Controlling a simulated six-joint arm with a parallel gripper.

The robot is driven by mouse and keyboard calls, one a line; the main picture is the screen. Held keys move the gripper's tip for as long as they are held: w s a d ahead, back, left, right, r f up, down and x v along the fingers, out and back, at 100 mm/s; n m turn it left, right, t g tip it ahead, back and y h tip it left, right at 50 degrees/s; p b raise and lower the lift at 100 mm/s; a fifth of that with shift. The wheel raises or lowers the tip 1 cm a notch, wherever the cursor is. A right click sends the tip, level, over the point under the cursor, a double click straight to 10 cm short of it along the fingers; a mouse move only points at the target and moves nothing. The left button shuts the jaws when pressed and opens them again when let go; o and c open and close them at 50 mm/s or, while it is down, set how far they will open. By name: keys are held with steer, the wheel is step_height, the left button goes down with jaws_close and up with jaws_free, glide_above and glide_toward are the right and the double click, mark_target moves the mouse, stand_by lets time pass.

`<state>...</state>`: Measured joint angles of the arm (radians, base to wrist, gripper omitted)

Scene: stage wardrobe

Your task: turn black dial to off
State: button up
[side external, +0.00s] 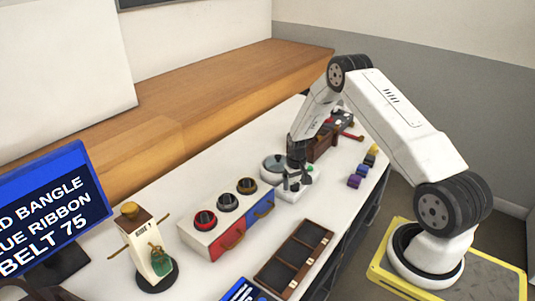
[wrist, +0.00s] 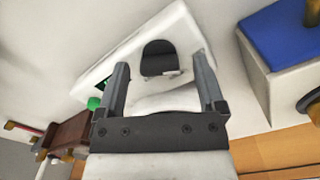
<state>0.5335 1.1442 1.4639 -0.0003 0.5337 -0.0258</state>
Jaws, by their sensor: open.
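The black dial (wrist: 158,56) is on the top of a small white box (wrist: 180,25) in the wrist view. A small pale mark shows at its lower edge. My gripper (wrist: 162,68) is open, with one finger to each side of the dial and gaps between; I cannot tell whether the fingertips are at its height. A green knob or light (wrist: 94,103) is on the box, left of the left finger.
A drawer unit (side external: 203,237) with red and blue fronts and several round items on top stands beside the box. An open dark tray (side external: 268,272) lies in front. A screen (side external: 50,215) stands left.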

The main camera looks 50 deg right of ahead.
mark_target(294, 184)
steer(key=shift+r, duration=0.1)
steer(key=shift+r, duration=3.8)
steer(key=shift+a+r, duration=0.25)
steer(key=shift+a, duration=0.05)
steer(key=s+a+r+n+t, duration=0.1)
steer(key=s+a+r+n, duration=0.2)
steer(key=a+r, duration=0.85)
steer(key=s+a+r+n+t, duration=0.1)
steer(key=s+a+r+n, duration=0.1)
steer(key=s+a, duration=1)
steer(key=shift+a+r+n+t, duration=0.3)
steer(key=shift+a+r+n, duration=0.1)
steer(key=shift+a, duration=0.25)
